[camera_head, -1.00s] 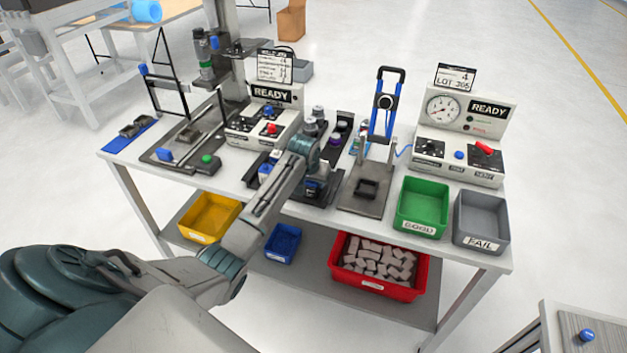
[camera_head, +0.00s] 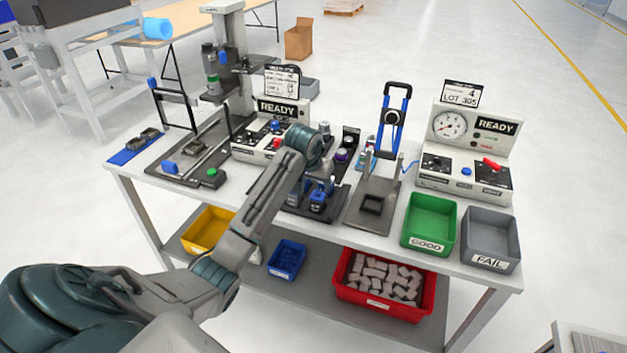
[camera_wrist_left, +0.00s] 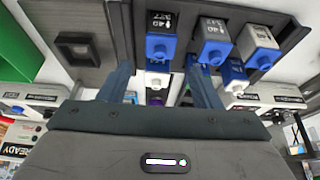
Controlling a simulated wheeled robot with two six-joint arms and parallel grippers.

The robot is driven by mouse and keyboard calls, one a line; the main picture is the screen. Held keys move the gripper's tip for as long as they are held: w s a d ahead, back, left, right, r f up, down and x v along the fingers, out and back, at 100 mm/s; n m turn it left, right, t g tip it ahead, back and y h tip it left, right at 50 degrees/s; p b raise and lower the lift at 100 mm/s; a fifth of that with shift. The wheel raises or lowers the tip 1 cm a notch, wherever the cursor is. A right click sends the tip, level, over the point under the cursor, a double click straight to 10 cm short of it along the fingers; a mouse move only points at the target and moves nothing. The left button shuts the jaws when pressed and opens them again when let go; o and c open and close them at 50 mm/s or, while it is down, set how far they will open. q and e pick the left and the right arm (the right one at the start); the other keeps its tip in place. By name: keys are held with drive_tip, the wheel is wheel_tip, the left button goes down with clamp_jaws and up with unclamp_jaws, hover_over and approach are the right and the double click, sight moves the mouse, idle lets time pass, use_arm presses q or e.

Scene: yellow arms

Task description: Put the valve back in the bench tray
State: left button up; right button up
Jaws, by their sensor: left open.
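Several valves with grey bodies and blue ends sit in the dark bench tray. In the wrist view they form a row, with one valve (camera_wrist_left: 162,38) nearest my fingers and others (camera_wrist_left: 212,42) to its right. The dark tray (camera_wrist_left: 292,38) shows at upper right. In the head view, a blue-ended valve (camera_head: 318,198) shows at the tray (camera_head: 330,212), just below my left gripper (camera_head: 318,172). In the wrist view, my left gripper (camera_wrist_left: 162,84) is open, its fingers apart beside the nearest valve. My arm hides part of the tray. My right gripper is out of view.
A grey fixture with a square socket (camera_head: 372,204) stands right of the tray. Green GOOD (camera_head: 428,222) and grey FAIL (camera_head: 491,240) bins are farther right. READY boxes (camera_head: 278,108) and a press column (camera_head: 231,70) stand behind. Yellow, blue and red bins sit on the lower shelf.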

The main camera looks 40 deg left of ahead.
use_arm(q)
drive_tip(key=v, duration=0.2)
drive_tip(key=shift+s+r, duration=0.15)
drive_tip(key=shift+r, duration=0.25)
drive_tip(key=shift+f, duration=0.1)
